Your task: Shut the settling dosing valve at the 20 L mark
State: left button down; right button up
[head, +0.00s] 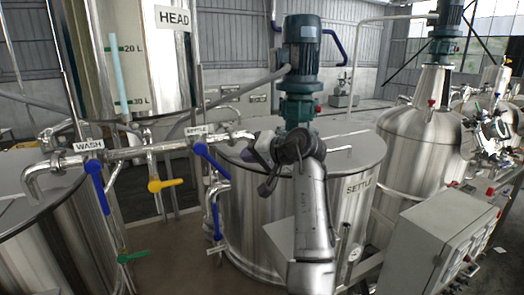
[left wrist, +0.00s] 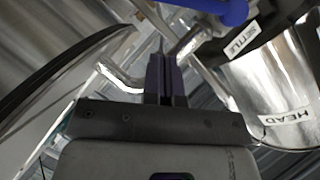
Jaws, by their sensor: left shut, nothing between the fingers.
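The settling dosing valve's blue handle (head: 213,163) hangs below the SETTLE label (head: 196,130) on the horizontal pipe, slanting down to the right. In the left wrist view a blue handle (left wrist: 215,8) shows at the top edge, beside a SETTLE label (left wrist: 241,38). On the head tank (head: 160,75), a pale blue sight column (head: 117,75) reaches a little above the 20 L mark (head: 131,49); the 30 L mark (head: 131,102) is lower. My left gripper (head: 249,154) is shut and empty, right of the handle and apart from it. Its fingers (left wrist: 166,75) are together. My right gripper is out of view.
The settle tank (head: 245,220) with its motor (head: 302,50) stands behind my left arm. Another blue handle (head: 97,185) hangs under the WASH label, with a yellow handle (head: 165,184) between. A green handle (head: 131,257) is lower left. A control box (head: 430,235) stands right.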

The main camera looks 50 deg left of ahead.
aim_at(216, 165)
pick_arm(q)
jog(key=shift+s+a+f+p, duration=0.25)
jog(key=shift+s+a+f, duration=0.5)
jog(key=shift+s+a, duration=0.15)
jog(key=shift+s+a+f+p, duration=0.25)
jog(key=shift+s+a+f, duration=0.5)
jog(key=shift+s+a, duration=0.15)
jog(key=shift+f, duration=0.1)
